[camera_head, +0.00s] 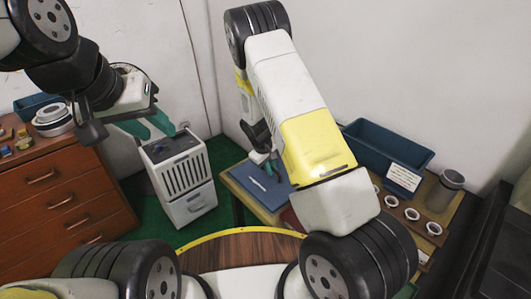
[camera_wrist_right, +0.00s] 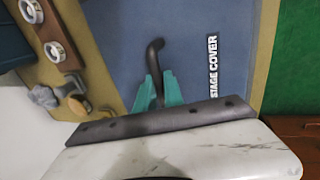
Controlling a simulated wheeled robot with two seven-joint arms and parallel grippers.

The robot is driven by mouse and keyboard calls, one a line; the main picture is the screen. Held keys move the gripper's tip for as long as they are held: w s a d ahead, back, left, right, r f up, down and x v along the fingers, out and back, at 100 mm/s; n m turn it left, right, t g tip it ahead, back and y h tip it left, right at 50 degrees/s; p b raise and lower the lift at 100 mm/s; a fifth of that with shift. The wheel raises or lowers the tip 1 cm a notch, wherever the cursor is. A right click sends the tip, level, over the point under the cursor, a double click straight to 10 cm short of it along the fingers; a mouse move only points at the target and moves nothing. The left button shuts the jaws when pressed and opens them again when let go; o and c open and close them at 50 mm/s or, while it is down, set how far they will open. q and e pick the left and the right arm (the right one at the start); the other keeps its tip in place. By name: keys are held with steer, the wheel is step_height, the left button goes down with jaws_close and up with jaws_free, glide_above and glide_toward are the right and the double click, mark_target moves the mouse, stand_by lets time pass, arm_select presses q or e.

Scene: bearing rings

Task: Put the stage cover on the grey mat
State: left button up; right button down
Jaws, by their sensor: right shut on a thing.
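The grey mat (camera_head: 280,192) is a blue-grey sheet on the wooden table, with a white label; in the right wrist view the mat (camera_wrist_right: 205,55) fills the middle and the label reads "STAGE COVER". My right gripper (camera_head: 268,166) is over the mat; its teal fingers (camera_wrist_right: 157,90) are shut on a dark grey bent piece (camera_wrist_right: 154,55), likely the stage cover. Much of that piece is hidden by the gripper, and I cannot tell whether it touches the mat. My left gripper (camera_head: 152,124) is at the left with its teal fingers apart and empty, above a white cabinet.
A blue bin (camera_head: 388,152) stands at the table's back, with a label at its front. White rings (camera_head: 412,214) sit in a row beside a grey cylinder (camera_head: 446,188). The white cabinet (camera_head: 186,172) stands on green floor, next to a brown drawer chest (camera_head: 62,195).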

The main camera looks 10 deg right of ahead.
steer(key=c, duration=1.5)
jaws_free()
steer(key=shift+o, duration=0.2)
steer(key=v, duration=1.2)
step_height(320, 180, up, 10)
steer(key=m+y, duration=0.2)
glide_above(264, 179)
steer(key=s+d, duration=0.2)
steer(key=s, duration=0.2)
steer(key=s+d+r+m+t+y, duration=0.1)
steer(key=s+r+m+t, duration=0.1)
steer(key=s+r, duration=0.7)
steer(key=s+d+r+m+t+y, duration=0.1)
steer(key=s+r+m+t+y, duration=0.1)
steer(key=s+r, duration=0.7)
steer(key=shift+s+d+r, duration=0.25)
steer(key=shift+s+d, duration=0.1)
steer(key=shift+s, duration=2.25)
